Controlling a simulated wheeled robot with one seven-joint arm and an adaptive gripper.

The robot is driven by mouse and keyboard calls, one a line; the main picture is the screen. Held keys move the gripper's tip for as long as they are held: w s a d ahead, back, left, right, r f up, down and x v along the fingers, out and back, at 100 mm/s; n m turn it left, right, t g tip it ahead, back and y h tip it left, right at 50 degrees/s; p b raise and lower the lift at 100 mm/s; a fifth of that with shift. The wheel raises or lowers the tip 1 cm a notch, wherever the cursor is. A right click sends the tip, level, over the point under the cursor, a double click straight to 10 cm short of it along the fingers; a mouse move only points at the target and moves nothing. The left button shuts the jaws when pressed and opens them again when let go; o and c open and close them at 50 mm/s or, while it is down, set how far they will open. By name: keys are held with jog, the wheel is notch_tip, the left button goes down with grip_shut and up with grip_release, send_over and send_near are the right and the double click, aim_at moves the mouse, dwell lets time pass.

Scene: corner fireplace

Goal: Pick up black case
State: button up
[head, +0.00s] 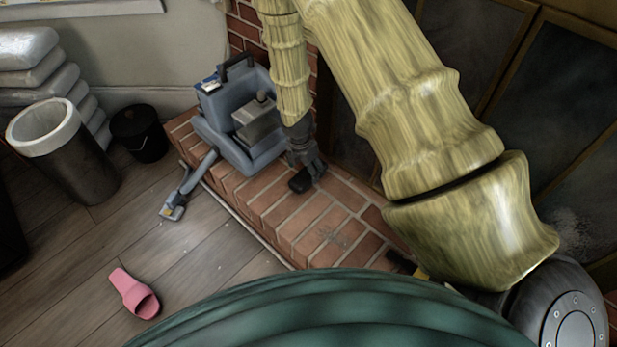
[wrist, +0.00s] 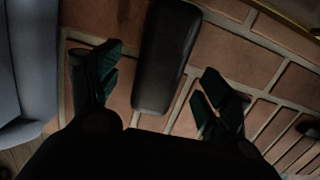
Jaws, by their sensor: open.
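My gripper (head: 305,167) is right at the case, above the bricks. In the wrist view my gripper (wrist: 156,88) is open, with one finger on each side of the case and a gap of brick showing on both sides.
A blue-grey carpet cleaner (head: 232,112) stands on the hearth left of my gripper; its side (wrist: 22,70) shows in the wrist view. Dark fireplace doors (head: 555,80) rise on the right. A bin (head: 65,150), a black bucket (head: 139,134) and a pink slipper (head: 135,293) are on the floor.

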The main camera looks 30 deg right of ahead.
aim_at(308, 172)
jog(key=f, duration=0.1)
jog(key=f+b, duration=0.1)
jog(key=f, duration=0.1)
jog(key=shift+w+d+f, duration=0.1)
jog(key=shift+d+f, duration=0.2)
jog(key=shift+d, duration=0.1)
jog(key=shift+r, duration=0.1)
jog(key=c, duration=1.1)
jog(key=shift+c, duration=0.2)
